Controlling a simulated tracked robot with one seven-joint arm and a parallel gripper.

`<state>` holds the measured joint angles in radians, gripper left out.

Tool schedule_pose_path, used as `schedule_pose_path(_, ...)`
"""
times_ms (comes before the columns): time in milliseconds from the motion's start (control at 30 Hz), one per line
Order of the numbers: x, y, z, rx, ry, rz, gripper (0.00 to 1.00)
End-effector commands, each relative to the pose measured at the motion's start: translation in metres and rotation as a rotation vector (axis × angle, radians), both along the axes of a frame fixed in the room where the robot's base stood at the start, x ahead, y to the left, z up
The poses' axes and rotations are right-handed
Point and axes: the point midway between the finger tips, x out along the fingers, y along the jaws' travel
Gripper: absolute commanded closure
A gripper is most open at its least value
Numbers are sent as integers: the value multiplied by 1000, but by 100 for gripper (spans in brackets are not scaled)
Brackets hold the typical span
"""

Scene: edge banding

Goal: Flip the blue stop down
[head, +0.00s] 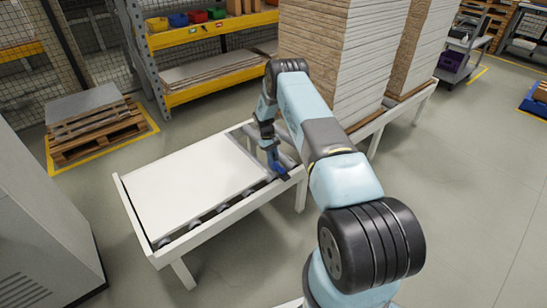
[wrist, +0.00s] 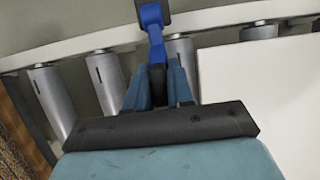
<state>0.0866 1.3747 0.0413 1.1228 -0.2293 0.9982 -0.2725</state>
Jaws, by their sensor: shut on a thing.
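The blue stop (wrist: 153,32) is a narrow blue lever on the rail of the roller table, at the top middle of the wrist view. In the head view the blue stop (head: 280,169) is a small blue spot at the table's right corner. My gripper (wrist: 158,84) is shut on the lower end of the lever, its teal fingers on either side. In the head view my gripper (head: 271,155) reaches down to that corner. The fingers hide the gripped end, and I cannot tell the lever's exact angle.
A white panel (head: 195,185) lies on the roller table (head: 215,217); it also shows right of my gripper in the wrist view (wrist: 265,85). Bare rollers (wrist: 52,95) lie left of the fingers. Tall board stacks (head: 350,60) stand behind my arm. A shelf rack (head: 215,75) stands at the back.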

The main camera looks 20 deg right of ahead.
Motion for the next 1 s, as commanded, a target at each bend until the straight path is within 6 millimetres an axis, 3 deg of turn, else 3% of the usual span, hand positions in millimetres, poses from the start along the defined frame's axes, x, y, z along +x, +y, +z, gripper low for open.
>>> schedule_pose_path(100, 2, -1, -1, 1, -8, 0, 100)
schedule_pose_path(133, 2, -1, -1, 1, -9, 0, 77)
schedule_pose_path(333, 2, 0, 0, 1, -8, 0, 58)
schedule_pose_path(667, 4, 3, 4, 1, -9, 3, 57)
schedule_pose_path(1000, 24, 10, 54, 1, -11, 4, 57)
